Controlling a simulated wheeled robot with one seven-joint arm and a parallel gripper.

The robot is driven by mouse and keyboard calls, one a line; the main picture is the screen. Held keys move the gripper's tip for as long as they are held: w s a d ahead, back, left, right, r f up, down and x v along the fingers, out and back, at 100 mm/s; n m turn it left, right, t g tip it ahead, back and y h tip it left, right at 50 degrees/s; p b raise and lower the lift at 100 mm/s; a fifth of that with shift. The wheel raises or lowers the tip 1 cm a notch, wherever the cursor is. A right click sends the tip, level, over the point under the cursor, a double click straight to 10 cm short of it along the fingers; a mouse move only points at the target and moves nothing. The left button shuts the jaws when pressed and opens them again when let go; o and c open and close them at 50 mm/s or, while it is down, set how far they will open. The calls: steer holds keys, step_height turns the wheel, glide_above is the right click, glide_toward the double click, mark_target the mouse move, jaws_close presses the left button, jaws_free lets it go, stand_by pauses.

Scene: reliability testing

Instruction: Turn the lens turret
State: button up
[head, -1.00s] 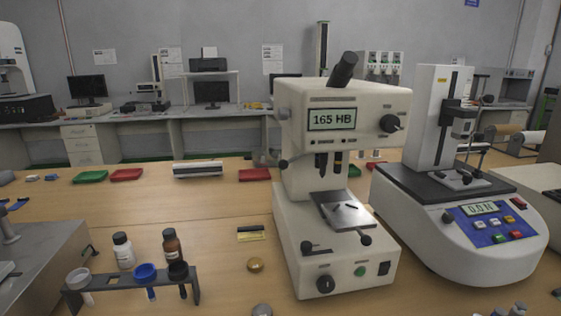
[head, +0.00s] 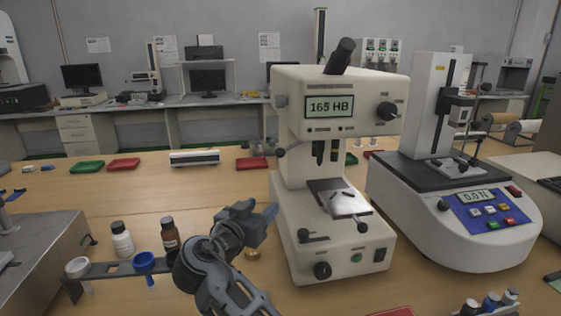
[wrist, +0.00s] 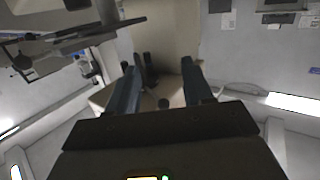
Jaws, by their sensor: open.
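The cream hardness tester (head: 375,85) stands upright on the bench and its display reads 165 HB. The lens turret (head: 326,148) hangs under its head with dark lenses pointing down, above the small stage (head: 338,197). A dark knob (head: 281,152) sticks out to the left at turret height. My gripper (head: 270,213) is in front and to the left of the tester, lower than the turret and apart from it. In the wrist view my gripper (wrist: 160,82) is open and empty, with the cream tester body (wrist: 165,35) beyond the two fingers.
A force tester (head: 450,215) stands close on the right. A rack (head: 110,270) with bottles behind it is at the left. Red and green trays (head: 87,167) and a white bar-shaped device (head: 195,158) lie toward the back. Bench between my gripper and those trays is mostly clear.

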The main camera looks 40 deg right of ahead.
mark_target(277, 154)
step_height(277, 154, up, 10)
steer(key=w+d+m+g+h, duration=0.2)
steer(key=m+g, duration=0.2)
steer(key=m, duration=0.2)
steer(key=shift+w+d+r+p, duration=0.15)
steer(key=shift+d+p, duration=0.45)
steer(key=shift+d, duration=1.2)
steer(key=shift+w+d+p, duration=0.15)
steer(key=shift+d+p, duration=0.4)
steer(key=shift+d, duration=1.25)
jaws_close()
